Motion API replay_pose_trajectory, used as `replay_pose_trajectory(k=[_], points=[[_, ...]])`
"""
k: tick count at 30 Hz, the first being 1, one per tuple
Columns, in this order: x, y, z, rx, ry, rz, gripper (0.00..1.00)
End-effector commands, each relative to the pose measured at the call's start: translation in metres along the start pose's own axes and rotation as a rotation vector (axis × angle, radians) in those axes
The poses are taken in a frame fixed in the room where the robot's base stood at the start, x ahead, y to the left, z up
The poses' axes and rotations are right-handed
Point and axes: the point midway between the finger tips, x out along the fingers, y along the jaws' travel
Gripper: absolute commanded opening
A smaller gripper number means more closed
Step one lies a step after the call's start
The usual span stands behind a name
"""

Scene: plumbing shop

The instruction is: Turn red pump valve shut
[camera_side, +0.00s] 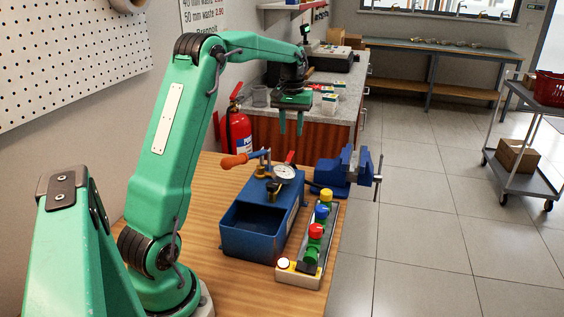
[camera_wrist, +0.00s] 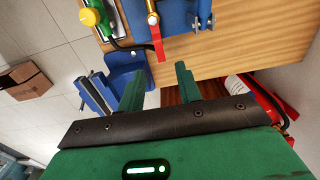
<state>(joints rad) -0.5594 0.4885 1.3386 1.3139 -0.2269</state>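The red valve lever (camera_side: 290,157) sits at the far end of the blue test pump (camera_side: 232,240), behind the round gauge (camera_side: 285,171). In the wrist view the red lever (camera_wrist: 157,43) sticks out from the edge of the pump (camera_wrist: 178,20) over the wooden bench. My gripper (camera_side: 291,130) hangs above and beyond the pump, fingers pointing down. Its fingers are apart with nothing between them. In the wrist view the lever's tip lies past my gripper's fingertips (camera_wrist: 159,68), roughly in line with the gap, and does not touch them.
A blue vise (camera_side: 336,172) stands at the bench's far right corner. A rail with coloured knobs (camera_side: 316,231) lies right of the pump. The orange-handled pump lever (camera_side: 236,161) is on its left. A red fire extinguisher (camera_side: 238,130) stands behind the bench. Air around my gripper is free.

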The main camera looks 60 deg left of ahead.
Motion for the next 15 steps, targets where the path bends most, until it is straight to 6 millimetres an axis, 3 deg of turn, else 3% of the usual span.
replay_pose_trajectory(k=[15], points=[[0.057, 0.0, 0.001, 0.001, -0.004, -0.001, 0.35]])
